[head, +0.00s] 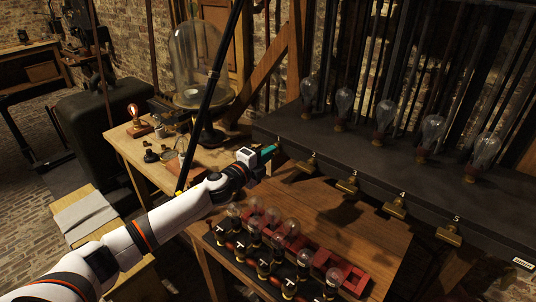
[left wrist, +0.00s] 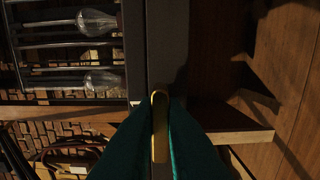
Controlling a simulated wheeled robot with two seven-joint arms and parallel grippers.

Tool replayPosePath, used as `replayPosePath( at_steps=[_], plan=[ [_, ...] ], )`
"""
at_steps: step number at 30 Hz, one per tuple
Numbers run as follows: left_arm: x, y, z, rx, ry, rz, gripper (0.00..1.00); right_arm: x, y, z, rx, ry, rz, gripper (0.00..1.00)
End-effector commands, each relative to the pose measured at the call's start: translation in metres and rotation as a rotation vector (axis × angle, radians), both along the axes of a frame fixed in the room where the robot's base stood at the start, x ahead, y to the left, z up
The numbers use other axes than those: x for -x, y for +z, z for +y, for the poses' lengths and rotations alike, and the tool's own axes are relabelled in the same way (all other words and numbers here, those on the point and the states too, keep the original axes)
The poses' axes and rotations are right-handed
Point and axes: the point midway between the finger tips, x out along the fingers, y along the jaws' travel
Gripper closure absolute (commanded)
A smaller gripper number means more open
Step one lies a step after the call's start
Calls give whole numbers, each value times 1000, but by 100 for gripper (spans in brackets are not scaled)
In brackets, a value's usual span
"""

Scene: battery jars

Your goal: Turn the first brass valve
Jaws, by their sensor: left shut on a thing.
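My left gripper (head: 272,150) reaches the front edge of the dark bench, at the left end of the row of brass valves. Its green fingers show in the left wrist view (left wrist: 160,135), shut on a narrow upright brass piece (left wrist: 160,122), the first brass valve's handle. In the head view the fingers mostly hide this valve. The other brass valves run to the right along the edge: second (head: 307,165), third (head: 347,186), fourth (head: 395,208) and fifth (head: 450,235). My right gripper is not in view.
A red rack (head: 354,280) with glass bulbs sits on the wooden table below. A glass bell jar (head: 196,62) and a small lit bulb (head: 133,112) stand at the left.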

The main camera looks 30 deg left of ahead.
Motion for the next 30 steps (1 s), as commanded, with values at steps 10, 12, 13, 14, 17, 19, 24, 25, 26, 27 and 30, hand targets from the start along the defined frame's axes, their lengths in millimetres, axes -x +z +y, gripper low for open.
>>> replayPosePath(
  at_steps=[10,12,13,14,17,19,24,25,26,27,30],
  plan=[
    [0,-1,0,-7,0,0,100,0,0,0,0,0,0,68],
    [0,-1,0,-7,0,0,80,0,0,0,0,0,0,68],
    [0,-1,0,-6,0,1,75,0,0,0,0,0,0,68],
    [0,-1,0,-6,0,1,70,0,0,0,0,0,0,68],
    [0,-1,0,-5,0,0,68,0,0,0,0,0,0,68],
    [0,-1,0,-5,0,0,68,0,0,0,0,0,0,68],
    [2,-1,1,-4,0,0,68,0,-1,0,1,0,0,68],
    [4,-1,2,-5,0,0,68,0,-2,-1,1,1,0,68],
    [6,-2,2,-5,1,0,68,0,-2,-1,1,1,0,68],
    [10,-3,3,-5,0,1,68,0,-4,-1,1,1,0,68],
    [26,-4,7,-7,0,2,68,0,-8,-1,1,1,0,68]
  ],
)
